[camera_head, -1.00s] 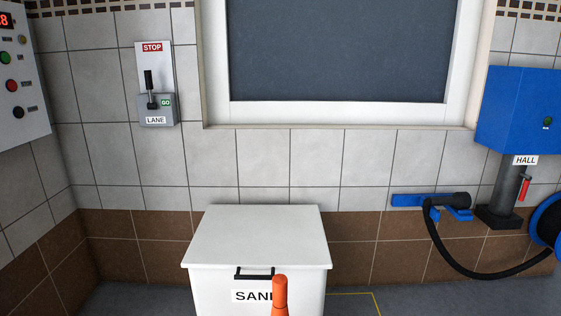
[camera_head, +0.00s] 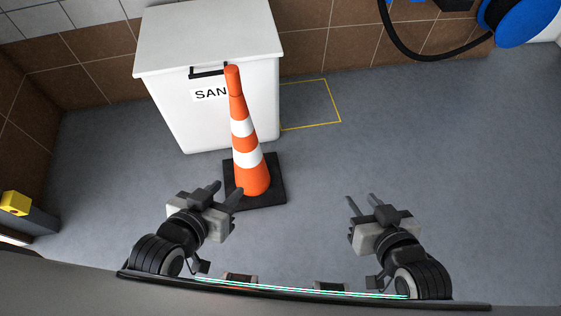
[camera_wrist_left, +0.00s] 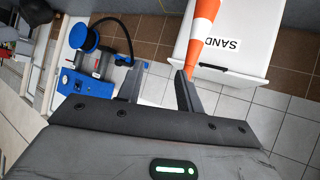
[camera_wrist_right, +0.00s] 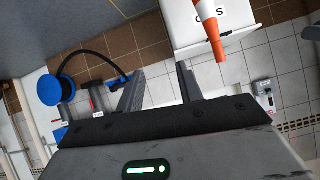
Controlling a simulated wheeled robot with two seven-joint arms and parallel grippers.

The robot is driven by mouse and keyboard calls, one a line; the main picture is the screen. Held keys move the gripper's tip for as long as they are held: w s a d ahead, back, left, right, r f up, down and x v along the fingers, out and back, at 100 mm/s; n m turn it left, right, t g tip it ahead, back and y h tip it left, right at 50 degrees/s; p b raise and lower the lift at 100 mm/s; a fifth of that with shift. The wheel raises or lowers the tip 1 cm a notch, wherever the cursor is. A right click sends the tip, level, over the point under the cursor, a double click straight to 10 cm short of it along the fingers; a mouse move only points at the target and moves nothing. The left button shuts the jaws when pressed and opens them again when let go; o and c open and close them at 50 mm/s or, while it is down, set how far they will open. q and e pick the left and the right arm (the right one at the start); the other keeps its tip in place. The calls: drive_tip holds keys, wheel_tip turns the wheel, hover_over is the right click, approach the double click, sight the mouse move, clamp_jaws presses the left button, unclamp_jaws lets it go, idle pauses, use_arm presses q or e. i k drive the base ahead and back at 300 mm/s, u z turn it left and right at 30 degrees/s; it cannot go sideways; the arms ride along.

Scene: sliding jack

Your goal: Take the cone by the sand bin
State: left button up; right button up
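The orange and white striped cone (camera_head: 243,135) stands upright on its black square base (camera_head: 270,190), in front of the white sand bin (camera_head: 205,40). The cone also shows in the left wrist view (camera_wrist_left: 203,35) and the right wrist view (camera_wrist_right: 210,28). My left gripper (camera_head: 226,191) is near the cone's base in the head view, its fingers apart with nothing between them. My right gripper (camera_head: 362,201) is to the right of the cone, with its fingers apart and empty. The bin's label is partly covered by the cone in the head view.
A yellow outlined area (camera_head: 312,104) is on the floor right of the bin. A black hose (camera_head: 430,56) and a blue reel (camera_head: 522,22) are at the upper right. A yellow-topped item (camera_head: 15,203) is at the left edge. The floor on the right is clear.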

sight(258, 174)
drive_tip(key=z, duration=0.65)
drive_tip(key=i, duration=0.9)
drive_tip(key=u, duration=2.25)
